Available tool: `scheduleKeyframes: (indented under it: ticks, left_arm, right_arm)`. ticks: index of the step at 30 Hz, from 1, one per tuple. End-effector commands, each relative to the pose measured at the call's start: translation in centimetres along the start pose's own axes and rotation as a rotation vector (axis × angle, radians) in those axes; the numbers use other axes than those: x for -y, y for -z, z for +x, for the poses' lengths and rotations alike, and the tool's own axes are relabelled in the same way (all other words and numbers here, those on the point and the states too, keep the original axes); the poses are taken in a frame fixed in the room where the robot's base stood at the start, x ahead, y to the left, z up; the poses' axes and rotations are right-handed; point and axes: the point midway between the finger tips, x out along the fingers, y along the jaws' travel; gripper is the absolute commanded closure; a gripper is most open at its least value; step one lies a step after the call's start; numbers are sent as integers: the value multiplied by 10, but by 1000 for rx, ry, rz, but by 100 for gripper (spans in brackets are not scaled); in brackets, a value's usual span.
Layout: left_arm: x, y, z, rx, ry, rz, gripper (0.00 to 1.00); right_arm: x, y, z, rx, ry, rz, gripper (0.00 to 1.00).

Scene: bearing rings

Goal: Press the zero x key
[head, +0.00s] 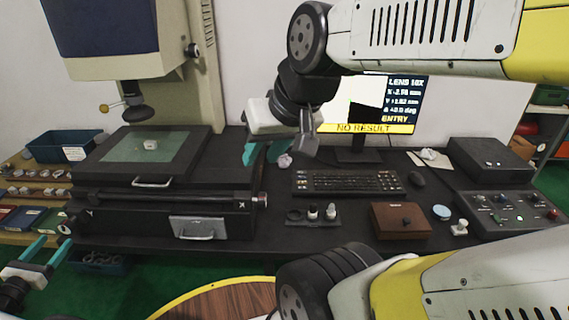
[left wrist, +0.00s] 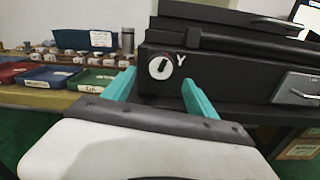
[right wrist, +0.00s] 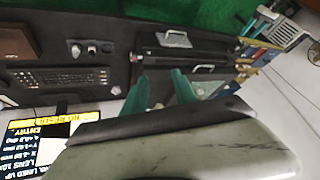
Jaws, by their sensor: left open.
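No key marked zero x can be picked out. A control box (head: 512,212) with small knobs, keys and a green light stands at the far right. A black keyboard (head: 347,183) lies before the monitor (head: 375,112), which reads NO RESULT and ENTRY with X and Y values. My left gripper (head: 46,251) is open and empty at the lower left; in the left wrist view its teal fingers (left wrist: 160,92) frame a knob marked Y (left wrist: 160,68). My right gripper (head: 263,153) is open and empty, left of the keyboard; its fingers also show in the right wrist view (right wrist: 160,90).
A measuring machine (head: 150,195) with a glass stage and a small part (head: 150,144) fills the left. My right arm crosses above the monitor.

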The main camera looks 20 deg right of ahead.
Motion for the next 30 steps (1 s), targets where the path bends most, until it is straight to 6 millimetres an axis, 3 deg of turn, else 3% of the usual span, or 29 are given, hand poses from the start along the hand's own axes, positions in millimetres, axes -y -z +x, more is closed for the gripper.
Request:
scheduleKeyframes:
  ticks: [7, 12, 30]
  left_arm:
    - [0, 0, 0, 0, 0, 0, 34]
    - [0, 0, 0, 0, 0, 0, 34]
    - [0, 0, 0, 0, 0, 0, 34]
  right_arm:
    - [0, 0, 0, 0, 0, 0, 67]
    - [0, 0, 0, 0, 0, 0, 100]
    - [0, 0, 0, 0, 0, 0, 100]
